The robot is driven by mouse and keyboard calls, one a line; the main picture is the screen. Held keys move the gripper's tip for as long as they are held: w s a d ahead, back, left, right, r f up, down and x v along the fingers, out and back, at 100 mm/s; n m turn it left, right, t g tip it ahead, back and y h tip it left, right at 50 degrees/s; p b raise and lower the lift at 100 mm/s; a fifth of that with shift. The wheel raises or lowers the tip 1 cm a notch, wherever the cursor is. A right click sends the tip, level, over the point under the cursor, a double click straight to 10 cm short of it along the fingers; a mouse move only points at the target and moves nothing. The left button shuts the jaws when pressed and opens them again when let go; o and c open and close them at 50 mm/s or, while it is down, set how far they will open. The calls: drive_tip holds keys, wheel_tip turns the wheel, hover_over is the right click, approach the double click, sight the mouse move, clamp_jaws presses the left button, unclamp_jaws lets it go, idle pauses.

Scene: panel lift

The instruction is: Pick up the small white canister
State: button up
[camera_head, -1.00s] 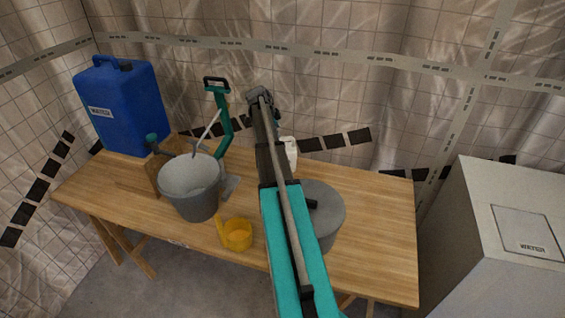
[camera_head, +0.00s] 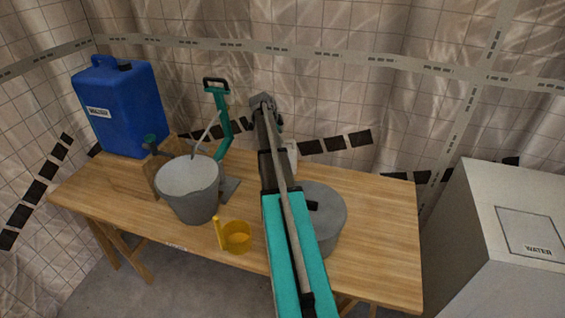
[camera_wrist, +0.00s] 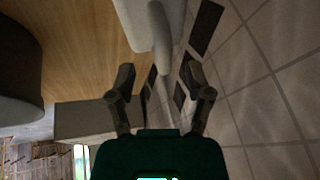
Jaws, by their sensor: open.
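The small white canister (camera_head: 292,152) stands at the back of the wooden table, mostly hidden behind my arm in the head view. In the wrist view a pale whitish body (camera_wrist: 135,14) with a narrower rounded part, likely the canister, shows at the top edge, cut off by the frame. My gripper (camera_wrist: 158,80) is open and empty. Its two fingers point toward this body, which lies beyond the fingertips and apart from them.
A grey lidded pot (camera_head: 326,226) stands on the wooden table (camera_head: 380,240) beside my arm. A grey bucket (camera_head: 190,190), yellow cup (camera_head: 237,237), green pump (camera_head: 222,125) and blue water container (camera_head: 120,110) are left. A pale box (camera_head: 500,240) stands right. The table's right end is clear.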

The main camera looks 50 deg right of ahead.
sight(291, 148)
drive_tip(key=shift+b+x, duration=1.7)
drive_tip(key=shift+x, duration=0.45)
drive_tip(key=shift+w, duration=0.1)
clamp_jaws()
